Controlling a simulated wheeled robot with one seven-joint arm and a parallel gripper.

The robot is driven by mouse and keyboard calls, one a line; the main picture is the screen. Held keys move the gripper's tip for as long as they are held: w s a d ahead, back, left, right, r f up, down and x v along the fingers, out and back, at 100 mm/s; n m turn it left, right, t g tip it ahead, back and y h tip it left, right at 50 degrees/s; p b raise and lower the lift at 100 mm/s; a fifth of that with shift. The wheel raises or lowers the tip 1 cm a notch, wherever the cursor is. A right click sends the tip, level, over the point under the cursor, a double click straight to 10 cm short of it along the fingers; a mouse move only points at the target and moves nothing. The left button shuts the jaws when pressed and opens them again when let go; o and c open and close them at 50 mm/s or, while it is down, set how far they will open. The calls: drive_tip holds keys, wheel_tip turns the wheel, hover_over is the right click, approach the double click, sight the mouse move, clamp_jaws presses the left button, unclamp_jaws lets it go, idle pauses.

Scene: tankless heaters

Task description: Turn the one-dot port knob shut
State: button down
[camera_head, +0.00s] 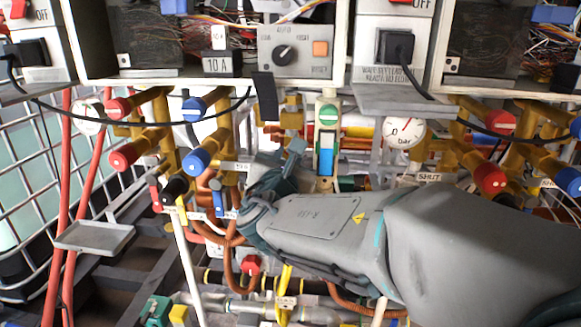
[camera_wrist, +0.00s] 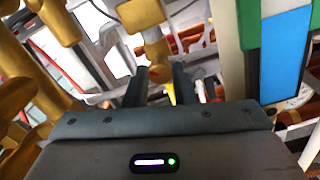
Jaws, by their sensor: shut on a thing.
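My gripper (camera_head: 291,153) reaches up under the middle of the pipework. In the wrist view its two dark fingers (camera_wrist: 160,74) stand a little apart and are shut on a small part of a brass fitting (camera_wrist: 155,47). The fingers hide most of the held part, and I see no dot on it. The brass fitting (camera_head: 291,115) also shows just above the fingers in the head view. Red knobs (camera_head: 121,158) and blue knobs (camera_head: 195,161) sit on brass valves to the left. Their dot marks are too small to read surely.
A green, white and blue upright unit (camera_head: 327,140) stands close to the right of my fingers. A pressure gauge (camera_head: 404,131) and a "SHUT" label are further right. Grey boxes with wiring hang above. A wire rack (camera_head: 30,180) and red pipes stand at left.

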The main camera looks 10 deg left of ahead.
drive_tip(key=c, duration=1.2)
unclamp_jaws()
drive_tip(key=shift+s, duration=0.15)
drive_tip(key=s, duration=1.3)
drive_tip(key=shift+s+d, duration=0.3)
drive_tip(key=shift+d, duration=0.1)
